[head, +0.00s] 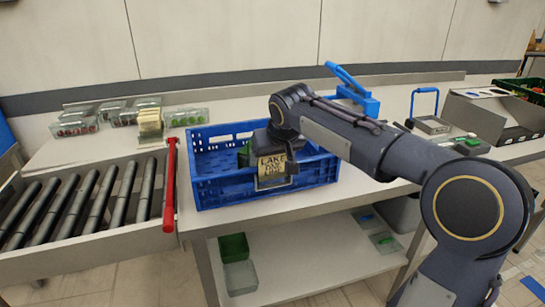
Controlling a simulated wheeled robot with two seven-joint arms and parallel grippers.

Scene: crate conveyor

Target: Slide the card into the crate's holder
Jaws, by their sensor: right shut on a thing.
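The blue crate (222,192) stands on the table right of the roller conveyor. The card (272,165), cream with dark lettering, is upright at the crate's front wall. A holder frame (272,183) shows around the card's lower part; how deep the card sits in it I cannot tell. My right gripper (277,148) is shut on the card's top edge, reaching in from the right above the front wall. Its fingertips are partly hidden behind the card and the wrist. My left gripper is not in view.
A red bar (170,185) lies along the conveyor (90,205) end, left of the crate. Clear punnets (186,117) and a stack of cards (150,122) stand behind. A blue tool (355,95) and a grey box (478,112) are at the back right.

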